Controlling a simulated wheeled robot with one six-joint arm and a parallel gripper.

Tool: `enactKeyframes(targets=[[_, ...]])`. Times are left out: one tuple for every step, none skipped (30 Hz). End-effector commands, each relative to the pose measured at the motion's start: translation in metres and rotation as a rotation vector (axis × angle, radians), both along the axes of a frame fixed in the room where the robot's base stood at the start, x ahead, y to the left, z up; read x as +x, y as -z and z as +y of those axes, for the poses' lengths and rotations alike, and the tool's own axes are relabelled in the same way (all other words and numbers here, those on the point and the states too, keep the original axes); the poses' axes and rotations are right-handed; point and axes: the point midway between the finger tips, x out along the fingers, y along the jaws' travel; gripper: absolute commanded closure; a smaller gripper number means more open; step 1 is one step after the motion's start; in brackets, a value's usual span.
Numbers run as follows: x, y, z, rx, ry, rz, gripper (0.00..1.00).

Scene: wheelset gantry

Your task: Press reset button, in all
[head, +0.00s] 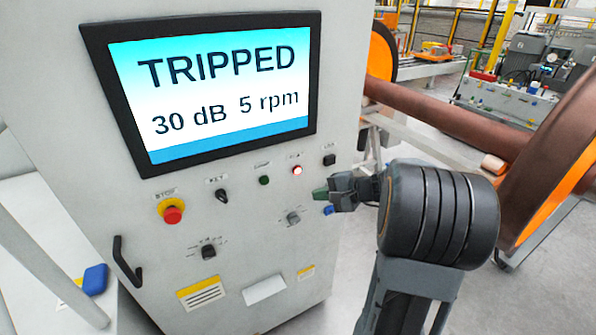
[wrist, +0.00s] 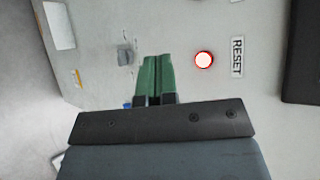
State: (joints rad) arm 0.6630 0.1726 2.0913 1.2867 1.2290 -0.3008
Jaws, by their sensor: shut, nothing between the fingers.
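The reset button (head: 297,170) is a small round button, lit white with a red rim, on the front of the grey cabinet (head: 70,90). In the wrist view the lit button (wrist: 204,60) sits beside a RESET label (wrist: 237,57). My gripper (head: 320,193) is shut and empty, with its green fingertips in front of the panel, below and right of the button in the head view. In the wrist view the fingertips (wrist: 157,60) are left of the button and apart from it. The screen (head: 225,90) reads TRIPPED, 30 dB, 5 rpm.
The panel also carries a red stop button (head: 173,212), a key switch (head: 222,196), a green button (head: 264,180), a black switch (head: 329,160), a grey knob (head: 293,217) and a black knob (head: 208,251). A door handle (head: 126,262) sticks out lower left. A wheelset axle (head: 440,115) lies behind at right.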

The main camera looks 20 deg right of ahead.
Motion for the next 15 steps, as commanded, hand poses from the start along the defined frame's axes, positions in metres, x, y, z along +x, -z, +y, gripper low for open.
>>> enactKeyframes(targets=[[0.001, 0.000, 0.000, -0.001, 0.000, 0.001, 1.00], [0.002, 0.000, 0.000, 0.000, -0.001, 0.001, 1.00], [0.004, -0.001, 0.001, 0.000, -0.001, 0.001, 1.00], [0.006, -0.001, 0.001, 0.000, -0.001, 0.001, 1.00], [0.008, -0.001, 0.001, 0.000, -0.002, 0.002, 1.00], [0.012, -0.001, 0.002, 0.000, -0.002, 0.001, 1.00], [0.015, -0.001, 0.002, 0.001, -0.003, 0.001, 1.00], [0.018, -0.002, 0.003, 0.001, -0.003, 0.001, 1.00], [0.023, -0.002, 0.003, 0.000, -0.003, 0.002, 1.00], [0.027, -0.002, 0.004, 0.000, -0.003, 0.002, 1.00], [0.031, -0.002, 0.004, 0.000, -0.003, 0.002, 1.00], [0.036, -0.002, 0.005, 0.000, -0.003, 0.002, 1.00], [0.039, -0.002, 0.005, 0.000, -0.003, 0.002, 1.00], [0.043, -0.002, 0.006, 0.001, -0.004, 0.002, 1.00], [0.048, -0.003, 0.006, 0.000, -0.003, 0.002, 1.00]])
